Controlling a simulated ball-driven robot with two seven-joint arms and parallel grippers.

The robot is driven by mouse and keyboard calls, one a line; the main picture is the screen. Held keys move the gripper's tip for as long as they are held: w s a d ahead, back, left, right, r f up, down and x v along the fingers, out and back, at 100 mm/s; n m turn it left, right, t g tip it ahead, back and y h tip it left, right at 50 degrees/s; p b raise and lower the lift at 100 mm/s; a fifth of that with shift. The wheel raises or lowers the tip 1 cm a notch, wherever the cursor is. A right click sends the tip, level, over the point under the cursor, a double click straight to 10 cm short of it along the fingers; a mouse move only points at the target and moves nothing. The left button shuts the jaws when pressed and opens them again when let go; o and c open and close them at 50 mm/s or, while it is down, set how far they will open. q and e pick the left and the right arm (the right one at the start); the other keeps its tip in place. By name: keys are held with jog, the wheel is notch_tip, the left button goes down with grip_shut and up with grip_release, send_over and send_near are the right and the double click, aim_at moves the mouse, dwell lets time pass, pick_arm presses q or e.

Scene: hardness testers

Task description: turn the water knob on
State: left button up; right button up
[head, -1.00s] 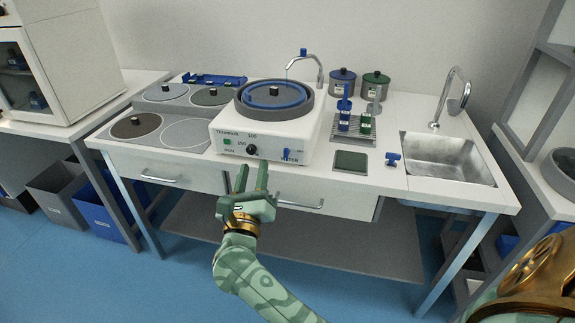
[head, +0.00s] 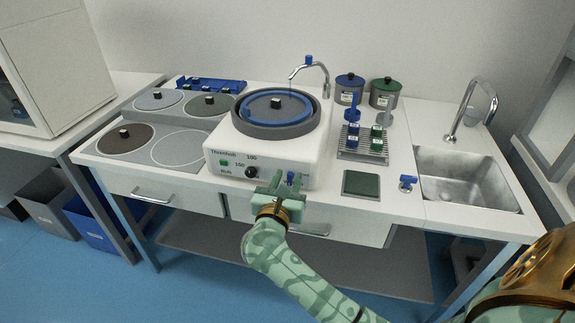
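The polishing machine (head: 235,158) is a white box with a round blue and grey wheel on top. The blue water knob (head: 290,178) is on the right of its front panel, beside a black dial (head: 251,172). My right gripper (head: 287,179) is at the front panel with its fingers apart, one on each side of the knob. I cannot tell whether the fingers touch the knob. The gripper hides the WATER label. A thin bluish line shows below the tip of the curved spout (head: 312,66) over the wheel. My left gripper is not in view.
A drawer handle (head: 310,232) sticks out below the gripper.

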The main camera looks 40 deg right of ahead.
jog(key=shift+w+d, duration=0.35)
jog(key=shift+d, duration=0.05)
grip_shut()
jog(key=shift+r, duration=0.1)
